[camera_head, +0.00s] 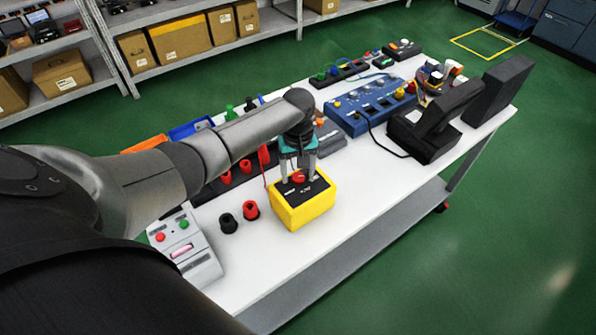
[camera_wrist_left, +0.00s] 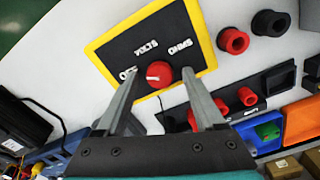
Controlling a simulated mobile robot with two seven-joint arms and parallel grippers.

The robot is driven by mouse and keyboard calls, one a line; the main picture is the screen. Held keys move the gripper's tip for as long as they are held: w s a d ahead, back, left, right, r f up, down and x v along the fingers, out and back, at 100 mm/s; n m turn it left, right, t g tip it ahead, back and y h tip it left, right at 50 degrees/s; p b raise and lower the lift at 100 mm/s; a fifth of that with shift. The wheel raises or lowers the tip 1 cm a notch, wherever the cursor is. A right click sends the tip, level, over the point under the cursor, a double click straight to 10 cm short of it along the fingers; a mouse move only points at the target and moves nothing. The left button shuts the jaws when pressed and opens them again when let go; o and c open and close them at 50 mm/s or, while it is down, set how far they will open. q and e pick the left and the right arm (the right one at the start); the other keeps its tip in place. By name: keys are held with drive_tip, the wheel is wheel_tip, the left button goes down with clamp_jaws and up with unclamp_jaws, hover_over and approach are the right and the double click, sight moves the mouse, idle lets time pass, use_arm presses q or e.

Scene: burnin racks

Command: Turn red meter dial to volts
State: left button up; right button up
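The yellow meter (camera_head: 293,220) with a black face stands on the white table, near its front edge. Its red dial (camera_wrist_left: 160,74) sits between the labels OFF, VOLTS and OHMS in the left wrist view. The white mark on the dial points left in that view, towards OFF. My left gripper (camera_head: 298,178) reaches down over the meter. Its fingers (camera_wrist_left: 160,76) are open, one on each side of the dial, with a visible gap to it on both sides. The fingertips partly cover the OFF label. My right gripper is in neither view.
Two round sockets, red (camera_head: 251,210) and black (camera_head: 228,223), stand left of the meter. A grey button box (camera_head: 195,262) is further left. A blue panel (camera_head: 365,105) and a black device (camera_head: 425,140) stand behind right. The table in front right is clear.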

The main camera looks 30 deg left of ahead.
use_arm(q)
clamp_jaws()
idle(0.3)
drive_tip(key=shift+r+m+p, duration=0.15)
drive_tip(key=shift+m+p, duration=0.75)
drive_tip(key=shift+m, duration=0.1)
drive_tip(key=shift+m+p, duration=0.8)
drive_tip(key=shift+m, duration=0.4)
drive_tip(key=m+p, duration=0.1)
drive_tip(key=m, duration=0.2)
drive_tip(key=shift+m, duration=0.3)
drive_tip(key=shift+m+p, duration=0.4)
drive_tip(key=shift+m, duration=1.4)
